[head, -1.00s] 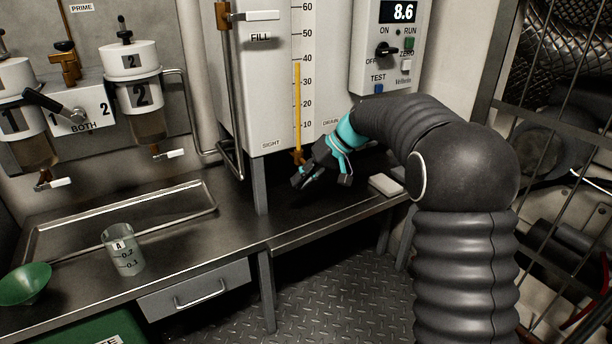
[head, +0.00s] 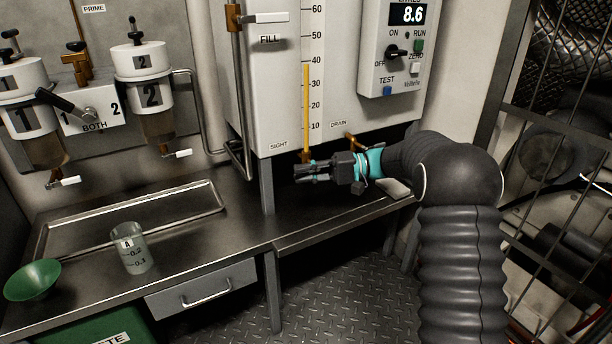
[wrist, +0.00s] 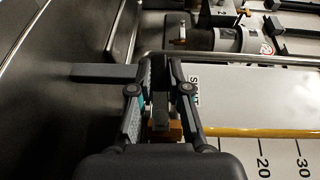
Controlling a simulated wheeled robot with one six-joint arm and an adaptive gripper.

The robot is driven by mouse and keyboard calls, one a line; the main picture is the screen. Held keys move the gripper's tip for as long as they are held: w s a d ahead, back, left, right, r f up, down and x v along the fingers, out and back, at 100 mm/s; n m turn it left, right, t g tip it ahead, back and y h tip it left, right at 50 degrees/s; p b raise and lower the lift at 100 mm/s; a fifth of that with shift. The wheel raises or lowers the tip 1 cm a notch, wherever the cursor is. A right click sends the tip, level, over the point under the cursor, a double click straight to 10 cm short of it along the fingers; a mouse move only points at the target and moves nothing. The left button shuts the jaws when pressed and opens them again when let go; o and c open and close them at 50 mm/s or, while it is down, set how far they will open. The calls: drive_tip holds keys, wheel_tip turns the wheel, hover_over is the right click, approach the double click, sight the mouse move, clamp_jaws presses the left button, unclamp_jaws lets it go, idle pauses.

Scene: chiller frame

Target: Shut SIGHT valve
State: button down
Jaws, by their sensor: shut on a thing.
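The SIGHT valve (head: 305,156) is a small brass valve under the yellow sight tube, at the lower edge of the white tank. My gripper (head: 297,172) is at this valve, level and pointing left in the head view. In the wrist view, my gripper (wrist: 158,75) has its two fingers close together, with the brass valve body (wrist: 175,131) and a grey handle piece (wrist: 160,118) between them. My gripper is shut on the valve handle. The fingers hide most of the handle, so its angle is unclear.
The white tank (head: 285,110) stands on a leg (head: 266,187) just left of my gripper. The DRAIN valve (head: 350,140) is above my wrist. A beaker (head: 130,248), a green funnel (head: 33,280) and a tray (head: 135,222) are on the bench to the left.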

drive_tip(key=shift+r+g+y, duration=0.2)
drive_tip(key=shift+g+y, duration=0.1)
drive_tip(key=shift+y, duration=0.3)
drive_tip(key=shift+m, duration=0.3)
drive_tip(key=shift+r+y, duration=0.25)
drive_tip(key=shift+y, duration=0.05)
drive_tip(key=c, duration=1.1)
unclamp_jaws()
drive_tip(key=shift+f, duration=0.1)
drive_tip(key=shift+w+d, duration=0.15)
drive_tip(key=shift+d, duration=0.35)
drive_tip(key=v, duration=1.1)
